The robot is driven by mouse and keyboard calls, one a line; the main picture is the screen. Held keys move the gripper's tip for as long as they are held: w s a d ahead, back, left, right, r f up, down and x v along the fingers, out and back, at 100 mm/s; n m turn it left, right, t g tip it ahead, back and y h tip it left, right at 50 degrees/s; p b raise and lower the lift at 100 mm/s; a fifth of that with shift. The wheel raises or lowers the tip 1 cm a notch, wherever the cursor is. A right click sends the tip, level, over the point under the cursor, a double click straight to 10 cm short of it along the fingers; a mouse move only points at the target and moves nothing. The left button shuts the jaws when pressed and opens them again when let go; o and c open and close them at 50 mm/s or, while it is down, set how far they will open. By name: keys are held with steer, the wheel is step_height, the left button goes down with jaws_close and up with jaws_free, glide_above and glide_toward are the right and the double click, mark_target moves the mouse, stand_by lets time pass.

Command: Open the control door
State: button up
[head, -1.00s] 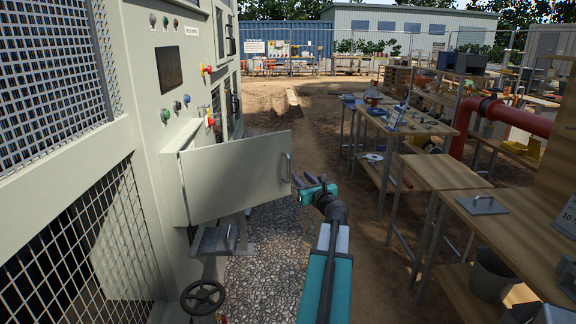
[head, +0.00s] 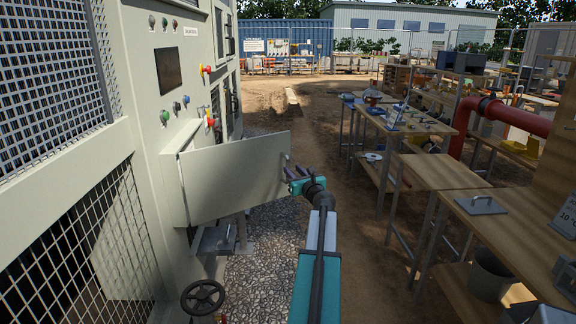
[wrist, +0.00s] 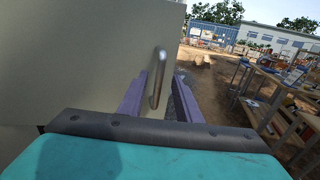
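The control door (head: 233,178) is a pale grey-green panel, hinged at its left on the control box and standing swung out from the cabinet. Its metal bar handle (wrist: 158,78) is upright near the door's free right edge. My gripper (head: 291,168) is at that edge. In the wrist view my gripper's two purple fingers (wrist: 158,98) are apart, one on each side of the handle, with gaps showing, so it is not clamped.
The cabinet (head: 140,100) with buttons and a screen stands at the left. A handwheel (head: 202,297) and a small grey metal part (head: 214,240) are below the door. Workbenches (head: 450,172) line the right. Gravel and dirt ground (head: 310,120) between them is open.

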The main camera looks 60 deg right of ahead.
mark_target(288, 165)
steer(key=shift+p+x, duration=0.45)
steer(key=shift+x, duration=2.9)
jaws_close()
